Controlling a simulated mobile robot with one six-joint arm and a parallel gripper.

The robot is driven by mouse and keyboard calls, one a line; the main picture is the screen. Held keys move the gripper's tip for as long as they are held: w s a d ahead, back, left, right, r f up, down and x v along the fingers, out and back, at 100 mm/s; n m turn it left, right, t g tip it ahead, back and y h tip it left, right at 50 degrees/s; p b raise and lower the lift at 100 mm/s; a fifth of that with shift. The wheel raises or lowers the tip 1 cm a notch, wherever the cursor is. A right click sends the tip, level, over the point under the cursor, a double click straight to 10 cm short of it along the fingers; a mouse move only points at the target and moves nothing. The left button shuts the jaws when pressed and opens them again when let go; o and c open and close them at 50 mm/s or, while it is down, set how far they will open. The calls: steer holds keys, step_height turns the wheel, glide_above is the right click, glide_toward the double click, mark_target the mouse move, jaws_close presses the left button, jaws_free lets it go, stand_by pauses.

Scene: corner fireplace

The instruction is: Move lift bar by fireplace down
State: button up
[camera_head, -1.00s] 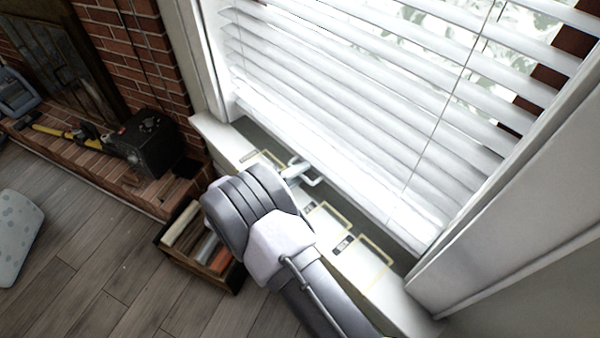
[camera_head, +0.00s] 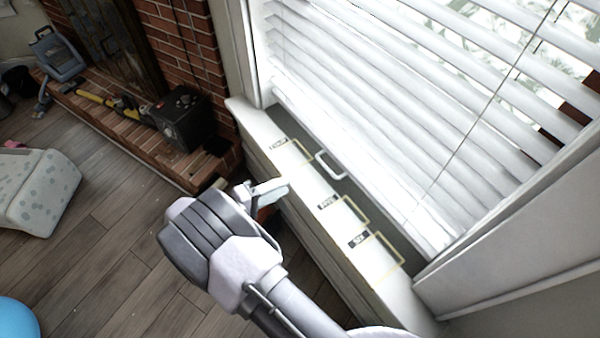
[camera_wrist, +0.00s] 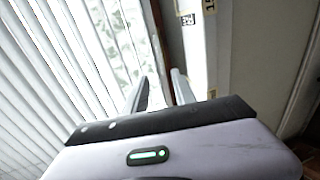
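A white lift bar (camera_head: 332,164) shows in the head view at the bottom of the window, on the dark strip beside the white sill (camera_head: 292,178). My gripper (camera_head: 266,190) is left of the lift bar, near the sill's room-side edge, and apart from the bar. In the wrist view my gripper (camera_wrist: 161,85) shows two fingers with a gap between them and nothing clearly held. I cannot make out the lift bar in the wrist view.
White blinds (camera_head: 400,100) cover the window. Several labelled yellow outlines lie along the sill. The brick hearth (camera_head: 140,148) carries a black box (camera_head: 183,118). A spotted pale ottoman (camera_head: 38,190) and a blue ball (camera_head: 15,318) stand on the floor at left.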

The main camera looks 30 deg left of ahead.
steer(key=shift+s+a, duration=0.2)
steer(key=shift+s, duration=0.35)
steer(key=shift+w+d+r, duration=0.1)
steer(key=shift+w+r, duration=0.05)
steer(key=shift+c, duration=1.3)
steer(key=w+d+r+g+p, duration=0.2)
steer(key=g, duration=0.1)
steer(key=w+d+r+n+g+h+p, duration=0.1)
steer(key=w+d+r+g+p, duration=0.1)
steer(key=d+g, duration=0.1)
steer(key=shift+w+p, duration=0.3)
steer(key=shift+w, duration=0.05)
jaws_close()
steer(key=n+g+y+p, duration=0.3)
steer(key=g+y+p, duration=0.2)
steer(key=g+y, duration=0.1)
glide_toward(325, 164)
steer(key=shift+y, duration=0.3)
steer(key=b+x, duration=0.5)
steer(key=shift+w+d+f+b, duration=0.1)
steer(key=shift+d+f+b, duration=0.15)
steer(key=shift+b, duration=0.05)
steer(key=shift+w+f, duration=0.15)
steer(key=shift+f, duration=0.45)
